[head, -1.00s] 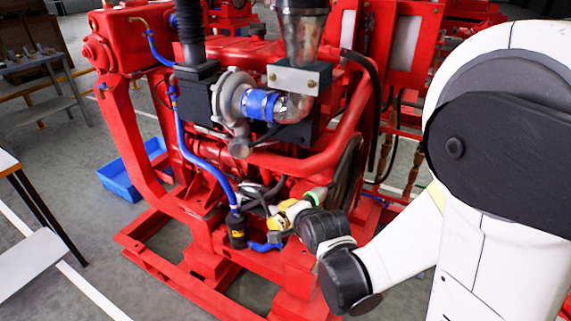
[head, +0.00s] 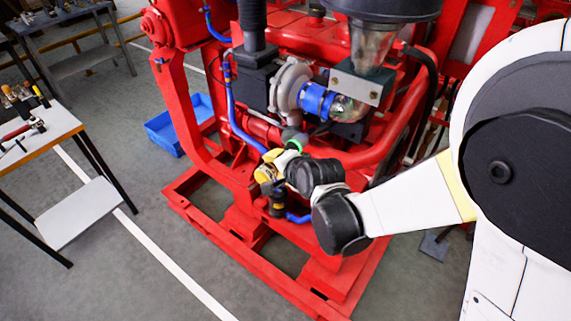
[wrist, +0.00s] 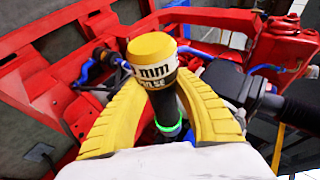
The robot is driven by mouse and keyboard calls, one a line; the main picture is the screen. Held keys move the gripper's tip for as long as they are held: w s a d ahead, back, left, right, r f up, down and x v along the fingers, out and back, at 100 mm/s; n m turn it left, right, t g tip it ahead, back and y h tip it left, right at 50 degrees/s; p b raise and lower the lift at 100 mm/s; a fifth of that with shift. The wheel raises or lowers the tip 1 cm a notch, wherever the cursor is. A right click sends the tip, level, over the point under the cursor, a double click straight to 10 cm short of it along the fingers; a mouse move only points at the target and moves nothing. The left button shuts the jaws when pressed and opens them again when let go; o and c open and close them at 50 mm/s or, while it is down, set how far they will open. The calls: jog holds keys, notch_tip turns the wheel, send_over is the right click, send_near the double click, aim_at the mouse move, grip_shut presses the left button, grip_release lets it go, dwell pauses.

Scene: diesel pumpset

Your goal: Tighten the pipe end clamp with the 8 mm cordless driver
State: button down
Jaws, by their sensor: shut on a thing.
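My gripper (wrist: 165,105) has its yellow fingers around the cordless driver (wrist: 153,62), whose yellow end cap and pale band marked "mm" face the wrist camera. A green ring shows lower on its dark body. In the head view my gripper (head: 272,172) and the driver are in front of the engine, below and left of the turbocharger (head: 290,88). The blue sleeve (head: 317,100) joins the turbocharger to a metal pipe (head: 350,108). Bands show around the sleeve, but I cannot tell the clamp's screw. The driver is apart from the sleeve.
A red pipe (head: 385,140) curves beside the turbocharger. A table (head: 55,130) with tools stands at left, and a blue crate (head: 165,132) sits on the floor. The floor at front left is clear.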

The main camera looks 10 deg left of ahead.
jog(key=shift+w+d+b, duration=0.15)
jog(key=shift+w+d, duration=0.15)
jog(key=shift+w, duration=0.4)
jog(key=shift+w+d+b, duration=0.1)
jog(key=shift+w+d, duration=0.2)
jog(key=shift+w, duration=0.45)
jog(key=shift+w+d+b, duration=0.15)
jog(key=shift+w+d, duration=0.15)
jog(key=shift+w, duration=0.4)
jog(key=shift+w+d+r+b, duration=0.15)
jog(key=shift+w+d+b, duration=0.15)
jog(key=shift+w+b, duration=0.3)
dwell(2.3)
jog(key=shift+s, duration=0.1)
dwell(1.3)
